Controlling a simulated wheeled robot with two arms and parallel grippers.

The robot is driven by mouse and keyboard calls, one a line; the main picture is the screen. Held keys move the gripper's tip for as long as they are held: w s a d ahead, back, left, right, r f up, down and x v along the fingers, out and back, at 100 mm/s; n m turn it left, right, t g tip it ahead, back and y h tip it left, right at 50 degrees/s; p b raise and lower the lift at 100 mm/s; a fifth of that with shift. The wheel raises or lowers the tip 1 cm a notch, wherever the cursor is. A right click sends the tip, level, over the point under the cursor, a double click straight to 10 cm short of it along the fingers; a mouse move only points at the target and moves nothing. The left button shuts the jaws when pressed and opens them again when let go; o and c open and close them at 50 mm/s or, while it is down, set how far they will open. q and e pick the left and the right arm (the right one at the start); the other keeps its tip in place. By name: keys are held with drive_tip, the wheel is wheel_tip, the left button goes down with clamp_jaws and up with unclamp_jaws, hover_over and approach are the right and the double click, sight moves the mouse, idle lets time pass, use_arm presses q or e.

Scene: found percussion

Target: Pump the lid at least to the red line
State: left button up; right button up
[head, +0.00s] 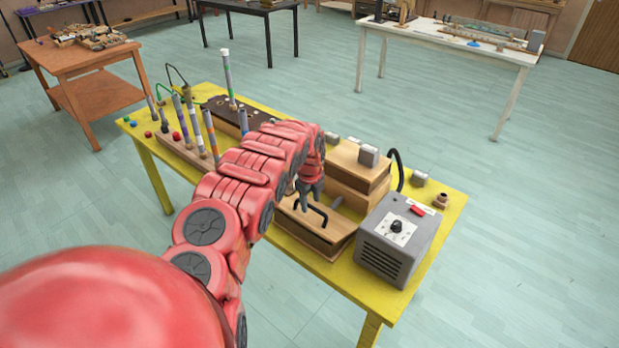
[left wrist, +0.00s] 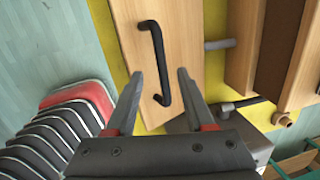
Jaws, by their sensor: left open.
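The lid (head: 322,234) is a light wooden board with a black bar handle (head: 319,207), on a low wooden box at the front of the yellow table. In the left wrist view the lid (left wrist: 190,70) shows close up, with its handle (left wrist: 158,55) between my finger directions. My left gripper (head: 309,192) is open and empty, pointing down over the handle; it also shows in the left wrist view (left wrist: 160,76). I cannot tell that it touches the handle. No red line shows in either view. My right gripper is not in view.
A taller wooden box (head: 358,170) stands just behind the lid, joined by a grey pipe (left wrist: 220,44). A grey box (head: 400,243) with a dial and red switch stands to its right. Several upright tubes (head: 210,132) stand at the table's left. The floor around is clear.

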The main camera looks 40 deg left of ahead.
use_arm(q)
wheel_tip(320, 180, up, 4)
drive_tip(key=p, duration=0.1)
wheel_tip(320, 180, up, 6)
drive_tip(key=p, duration=0.5)
hover_over(310, 218)
drive_tip(key=s, duration=0.1)
drive_tip(key=shift+s+d+r, duration=0.2)
drive_tip(key=shift+d+r, duration=0.1)
drive_tip(key=shift+r, duration=0.4)
drive_tip(key=shift+s+d+r, duration=0.2)
drive_tip(key=shift+d+r, duration=0.05)
drive_tip(key=shift+r, duration=0.4)
